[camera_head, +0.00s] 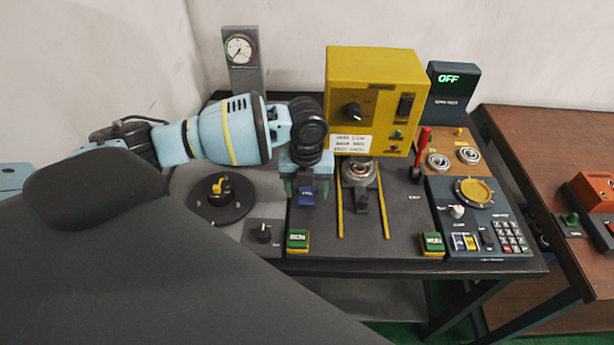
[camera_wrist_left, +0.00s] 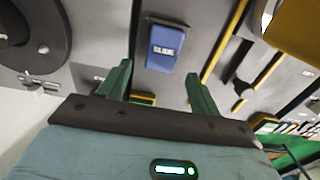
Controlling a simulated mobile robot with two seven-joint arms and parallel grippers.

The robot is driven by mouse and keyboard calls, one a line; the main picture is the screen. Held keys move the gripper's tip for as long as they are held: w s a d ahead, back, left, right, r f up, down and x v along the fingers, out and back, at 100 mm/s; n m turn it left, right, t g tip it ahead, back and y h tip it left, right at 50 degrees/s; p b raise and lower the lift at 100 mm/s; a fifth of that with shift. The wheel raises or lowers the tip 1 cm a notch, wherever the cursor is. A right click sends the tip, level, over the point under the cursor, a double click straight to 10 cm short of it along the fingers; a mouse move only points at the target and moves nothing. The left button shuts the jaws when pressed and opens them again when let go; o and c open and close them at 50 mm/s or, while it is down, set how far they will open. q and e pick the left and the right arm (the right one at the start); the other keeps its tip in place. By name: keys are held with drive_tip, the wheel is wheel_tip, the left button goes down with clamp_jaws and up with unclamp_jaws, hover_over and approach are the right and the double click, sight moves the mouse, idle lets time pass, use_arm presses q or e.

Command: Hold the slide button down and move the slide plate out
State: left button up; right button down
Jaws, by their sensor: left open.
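The blue slide button (camera_head: 307,195) sits on the dark panel left of the yellow rails, and it also shows in the left wrist view (camera_wrist_left: 165,48). My left gripper (camera_head: 306,188) is open and empty, with its green fingers apart around the button's sides in the head view. In the left wrist view the fingertips (camera_wrist_left: 158,75) point toward the button; I cannot tell whether they touch it. The slide plate (camera_head: 361,203) appears as a dark piece between two yellow rails, with a metal bearing ring (camera_head: 359,172) behind it. My right gripper is not in view.
A yellow control box (camera_head: 372,95) stands behind the rails. Green buttons (camera_head: 298,239) and (camera_head: 432,243) sit along the front edge. A red lever (camera_head: 421,150) and a keypad panel (camera_head: 490,215) are at right. A round black dial (camera_head: 219,198) is at left.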

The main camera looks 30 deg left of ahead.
use_arm(q)
drive_tip(key=shift+f, duration=1.05)
drive_tip(key=c, duration=1)
